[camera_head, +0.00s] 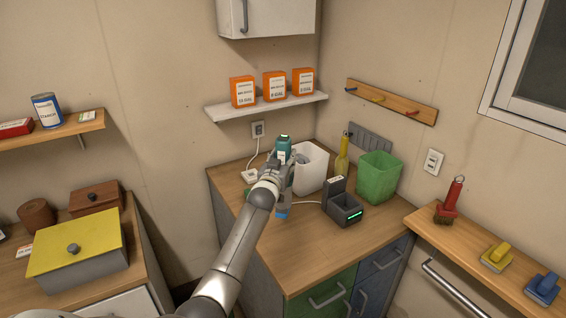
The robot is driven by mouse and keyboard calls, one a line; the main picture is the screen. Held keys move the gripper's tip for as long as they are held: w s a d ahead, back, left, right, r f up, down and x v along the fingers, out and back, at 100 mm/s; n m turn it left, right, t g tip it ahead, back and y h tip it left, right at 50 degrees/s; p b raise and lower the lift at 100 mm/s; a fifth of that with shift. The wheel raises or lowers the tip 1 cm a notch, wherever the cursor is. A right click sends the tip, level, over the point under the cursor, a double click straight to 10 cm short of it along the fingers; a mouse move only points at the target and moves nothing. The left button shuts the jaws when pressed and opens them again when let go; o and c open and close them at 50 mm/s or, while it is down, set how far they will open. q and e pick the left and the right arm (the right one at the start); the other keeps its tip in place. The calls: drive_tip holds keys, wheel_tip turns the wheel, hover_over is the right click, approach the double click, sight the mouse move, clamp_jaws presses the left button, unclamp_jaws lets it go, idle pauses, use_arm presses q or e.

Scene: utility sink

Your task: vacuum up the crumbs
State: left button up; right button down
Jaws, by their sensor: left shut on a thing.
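My left arm reaches in from the bottom, and its gripper (286,166) is shut on a teal handheld device (283,144), likely the vacuum, above the wooden counter (300,253). Its teal top with a bright green spot shows above the fingers. A blue end (283,211) shows below the gripper, low over the counter; whether it touches the wood is unclear. The middle of the device is hidden by the gripper and wrist. I cannot make out any crumbs. My right gripper is not in view.
A dark dock (344,212) with a green light stands right of the gripper. Behind are a white bin (313,167), a yellow bottle-like item (342,160) and a green bin (378,180). A white shelf (265,107) hangs above. The counter's front is clear.

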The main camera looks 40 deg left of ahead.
use_arm(q)
wheel_tip(320, 180, up, 2)
drive_tip(key=shift+r+p, duration=0.1)
drive_tip(key=shift+p, duration=0.25)
drive_tip(key=shift+r, duration=0.2)
drive_tip(key=shift+s+d, duration=0.1)
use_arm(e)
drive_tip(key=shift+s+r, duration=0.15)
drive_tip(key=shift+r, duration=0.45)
use_arm(q)
drive_tip(key=shift+f, duration=0.15)
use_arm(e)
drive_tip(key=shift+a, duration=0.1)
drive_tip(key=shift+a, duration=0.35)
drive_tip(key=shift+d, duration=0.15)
